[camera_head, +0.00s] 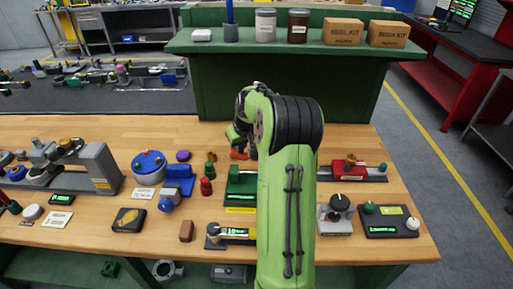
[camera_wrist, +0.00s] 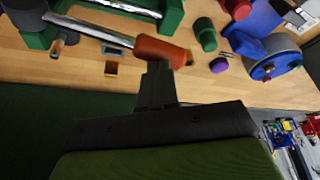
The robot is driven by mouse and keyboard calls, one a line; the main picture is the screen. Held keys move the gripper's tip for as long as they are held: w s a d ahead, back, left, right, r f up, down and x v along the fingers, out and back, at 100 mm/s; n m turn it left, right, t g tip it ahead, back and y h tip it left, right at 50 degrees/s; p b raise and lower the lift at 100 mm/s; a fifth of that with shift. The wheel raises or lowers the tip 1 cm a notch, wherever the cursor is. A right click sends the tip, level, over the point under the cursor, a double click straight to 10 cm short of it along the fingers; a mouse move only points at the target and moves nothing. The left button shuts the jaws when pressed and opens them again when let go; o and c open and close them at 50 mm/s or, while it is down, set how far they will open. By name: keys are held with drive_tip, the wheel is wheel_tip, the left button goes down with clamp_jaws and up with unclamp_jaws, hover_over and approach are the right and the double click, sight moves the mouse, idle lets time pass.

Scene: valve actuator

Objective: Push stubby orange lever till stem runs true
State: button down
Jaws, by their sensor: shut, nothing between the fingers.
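The stubby orange lever (camera_wrist: 163,51) shows in the wrist view as an orange grip on a bright metal rod (camera_wrist: 95,31). The rod runs left to a dark round part (camera_wrist: 28,12) by a green fixture (camera_wrist: 172,14). A second bright bar (camera_wrist: 122,8) spans that fixture; I cannot tell whether it is the stem. My gripper (camera_wrist: 158,68) is shut and empty, its fingertips at the grip's lower edge. Touching or just apart, I cannot tell. In the head view a bit of the orange grip (camera_head: 238,155) shows; my arm hides most of the fixture.
Beside the grip in the wrist view are a green knobbed piece (camera_wrist: 205,36), a purple knob (camera_wrist: 219,65) and a blue round device (camera_wrist: 268,57). In the head view a green shelf (camera_head: 290,49) with jars and boxes stands behind the wooden bench (camera_head: 90,235).

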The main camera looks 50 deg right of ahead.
drive_tip(key=shift+w+f+b, duration=0.1)
drive_tip(key=shift+f+b, duration=0.3)
drive_tip(key=shift+f, duration=0.2)
drive_tip(key=shift+w+a+f+b, duration=0.1)
drive_tip(key=shift+f+b, duration=0.55)
drive_tip(key=shift+f, duration=0.2)
idle(0.4)
drive_tip(key=shift+f, duration=0.3)
drive_tip(key=shift+r, duration=0.15)
drive_tip(key=shift+s+d+r+p, duration=0.25)
drive_tip(key=shift+s+r+p, duration=0.1)
drive_tip(key=shift+r+p, duration=1)
drive_tip(key=shift+s+d+r+p, duration=0.3)
drive_tip(key=shift+r+p, duration=0.65)
drive_tip(key=shift+r, duration=0.75)
drive_tip(key=shift+s+d+r+p, duration=0.25)
drive_tip(key=shift+s+r+p, duration=0.1)
drive_tip(key=shift+r+p, duration=1)
drive_tip(key=shift+r, duration=0.2)
